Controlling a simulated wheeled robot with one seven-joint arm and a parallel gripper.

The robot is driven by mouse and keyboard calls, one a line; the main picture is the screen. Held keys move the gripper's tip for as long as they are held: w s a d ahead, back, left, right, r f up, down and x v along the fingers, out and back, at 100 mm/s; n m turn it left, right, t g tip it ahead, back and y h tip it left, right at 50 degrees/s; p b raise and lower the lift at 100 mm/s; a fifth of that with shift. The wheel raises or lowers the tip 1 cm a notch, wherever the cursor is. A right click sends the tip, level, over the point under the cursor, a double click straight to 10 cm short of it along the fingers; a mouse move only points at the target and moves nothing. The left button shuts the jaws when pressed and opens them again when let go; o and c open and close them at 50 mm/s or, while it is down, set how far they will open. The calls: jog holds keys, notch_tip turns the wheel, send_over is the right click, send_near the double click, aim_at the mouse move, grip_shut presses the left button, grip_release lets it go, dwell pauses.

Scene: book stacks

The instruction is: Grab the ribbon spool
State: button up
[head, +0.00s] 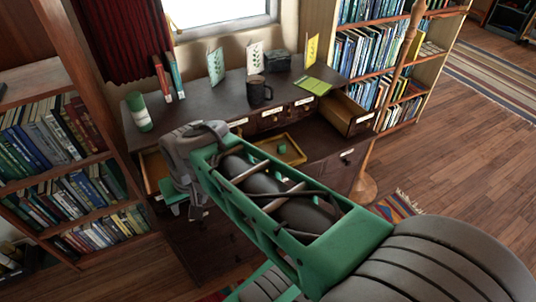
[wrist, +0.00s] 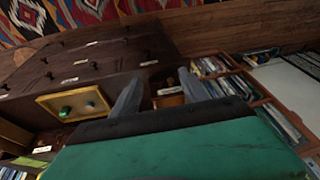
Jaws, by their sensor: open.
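A small green object, likely the ribbon spool (head: 282,148), lies in the yellow-lined open middle drawer (head: 297,156) of the dark desk. In the wrist view, a green piece (wrist: 65,111) and a smaller one (wrist: 90,104) show in a yellow-lined drawer (wrist: 47,103); I cannot tell whether both belong to one spool. My gripper (wrist: 158,92) is open, its two grey fingers apart with nothing held between them. In the head view it hangs at the desk's left front, left of the middle drawer, its fingertips partly hidden by my arm.
Open drawers stick out at the desk's left (head: 152,172) and right (head: 345,110). On top stand a black mug (head: 259,91), a green-and-white cylinder (head: 139,111), upright cards and a dark box (head: 279,62). Bookshelves flank the desk, and a wooden pole (head: 364,186) stands at its right.

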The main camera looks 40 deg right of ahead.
jog(key=w+d+f+m+t+b, duration=0.2)
jog(key=w+d+f+m, duration=0.2)
jog(key=d+m, duration=0.3)
jog(key=w+d+f+m+t+y+b, duration=0.1)
jog(key=w+d+f+m, duration=0.3)
jog(key=d+f+m, duration=0.3)
jog(key=w+d+f+m+t+y+b, duration=0.1)
jog(key=w+d+f+m+t+b, duration=0.1)
jog(key=w+d+f+m, duration=0.2)
jog(key=shift+d+f+m+t+b, duration=0.15)
jog(key=shift+d+f+m, duration=0.2)
jog(key=shift+d+m, duration=0.55)
jog(key=shift+d+f+m+t+b, duration=0.15)
jog(key=shift+d+f+m, duration=0.15)
jog(key=shift+d+m, duration=0.6)
jog(key=s+d+f+m+t+h, duration=0.1)
jog(key=d+m, duration=0.3)
jog(key=s+d+f+m+t+h+b, duration=0.1)
jog(key=d+m, duration=0.3)
jog(key=s+d+f+m+t, duration=0.1)
jog(key=d+m+t, duration=0.1)
jog(key=d+m, duration=0.2)
jog(key=shift+s+d+f+h, duration=0.2)
jog(key=shift+s+d+h, duration=0.1)
jog(key=shift+d+h, duration=0.1)
jog(key=shift+w+d+f+m, duration=0.1)
jog(key=shift+d+m, duration=0.2)
jog(key=x, duration=0.7)
jog(key=shift+w, duration=0.2)
jog(key=shift+c, duration=0.5)
